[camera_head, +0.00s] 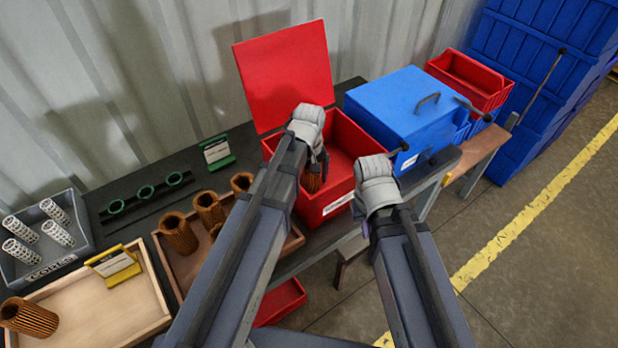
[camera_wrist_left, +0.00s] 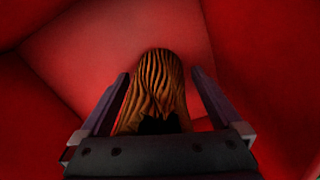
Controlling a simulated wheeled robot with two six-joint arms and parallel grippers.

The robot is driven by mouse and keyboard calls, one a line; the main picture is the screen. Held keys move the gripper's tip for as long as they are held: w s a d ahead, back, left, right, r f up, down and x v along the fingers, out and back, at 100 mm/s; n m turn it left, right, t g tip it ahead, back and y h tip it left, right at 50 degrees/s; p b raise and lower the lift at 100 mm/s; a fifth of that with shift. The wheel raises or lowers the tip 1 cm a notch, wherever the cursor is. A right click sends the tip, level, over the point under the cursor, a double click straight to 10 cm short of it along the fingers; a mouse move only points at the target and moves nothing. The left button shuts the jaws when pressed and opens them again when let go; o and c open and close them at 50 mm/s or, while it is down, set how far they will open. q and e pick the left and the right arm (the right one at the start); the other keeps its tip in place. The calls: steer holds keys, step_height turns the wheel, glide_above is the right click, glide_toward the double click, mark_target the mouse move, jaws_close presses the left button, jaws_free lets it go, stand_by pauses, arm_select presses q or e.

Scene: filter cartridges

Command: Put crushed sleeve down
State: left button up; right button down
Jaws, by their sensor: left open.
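The crushed sleeve (camera_wrist_left: 158,85), brown and pleated, is inside the red bin (camera_head: 340,205) with the raised lid. It also shows in the head view (camera_head: 312,181), just below my left gripper (camera_head: 317,170). In the left wrist view the sleeve lies between the two fingers of my left gripper (camera_wrist_left: 160,90), which stand apart with gaps on both sides of it. Its lower end is hidden by the gripper body, and whether it touches the bin floor is unclear. My right gripper (camera_head: 388,165) is over the bench edge beside the bin, and its fingers cannot be made out.
A blue box (camera_head: 395,100) with a handle stands right of the red bin. A wooden tray (camera_head: 100,312) and a grey tray (camera_head: 45,265) with several white perforated cores lie left. Several brown sleeves (camera_head: 178,234) stand in another tray. The lid (camera_head: 285,75) rises behind the bin.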

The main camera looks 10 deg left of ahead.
step_height(320, 180, up, 12)
steer(key=p, duration=1.2)
steer(key=shift+r, duration=0.2)
